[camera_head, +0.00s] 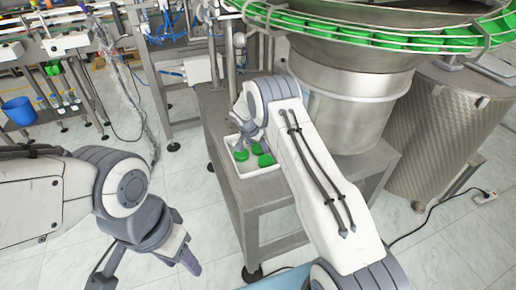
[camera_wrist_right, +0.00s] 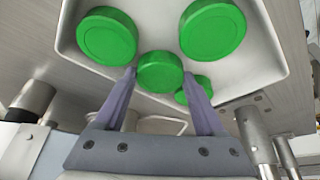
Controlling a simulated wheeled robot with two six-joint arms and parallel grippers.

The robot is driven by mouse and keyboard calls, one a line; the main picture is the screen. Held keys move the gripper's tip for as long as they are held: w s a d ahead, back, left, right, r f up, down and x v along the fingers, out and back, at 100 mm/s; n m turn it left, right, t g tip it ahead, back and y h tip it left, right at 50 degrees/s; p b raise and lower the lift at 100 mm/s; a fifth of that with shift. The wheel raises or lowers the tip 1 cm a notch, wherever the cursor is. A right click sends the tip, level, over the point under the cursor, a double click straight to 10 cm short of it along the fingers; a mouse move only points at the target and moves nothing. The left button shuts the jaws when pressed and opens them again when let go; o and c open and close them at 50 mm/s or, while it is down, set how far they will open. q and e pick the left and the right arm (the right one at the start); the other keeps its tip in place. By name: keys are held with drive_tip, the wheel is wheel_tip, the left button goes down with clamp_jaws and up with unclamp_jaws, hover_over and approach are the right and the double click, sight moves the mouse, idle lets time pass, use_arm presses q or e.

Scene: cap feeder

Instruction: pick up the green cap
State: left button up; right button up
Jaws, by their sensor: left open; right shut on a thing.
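Several green caps are at a white tray (camera_head: 262,172). In the right wrist view one green cap (camera_wrist_right: 160,72) sits between the fingertips of my right gripper (camera_wrist_right: 160,80), which is shut on it. Two larger-looking green caps (camera_wrist_right: 107,35) and (camera_wrist_right: 213,30) lie in the tray on either side, and another (camera_wrist_right: 194,89) is partly hidden by the right-hand finger. In the head view my right gripper (camera_head: 246,138) points down into the tray and partly hides the caps. My left gripper (camera_head: 146,268) is open and empty, low at the left, away from the tray.
The tray stands on a grey metal table (camera_head: 262,202). A steel bowl feeder (camera_head: 345,105) with a track of green caps (camera_head: 395,42) rises behind my right arm. A blue bucket (camera_head: 18,111) stands at the far left. The floor between my left arm and the table is clear.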

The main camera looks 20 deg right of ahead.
sight(258, 148)
drive_tip(key=shift+r, duration=0.45)
wheel_tip(258, 148, up, 3)
drive_tip(key=shift+b, duration=0.45)
drive_tip(key=s+d+r+b, duration=0.1)
drive_tip(key=s+d+r, duration=0.5)
drive_tip(key=s+d, duration=0.2)
drive_tip(key=shift+d+r, duration=0.3)
drive_tip(key=shift+a, duration=0.1)
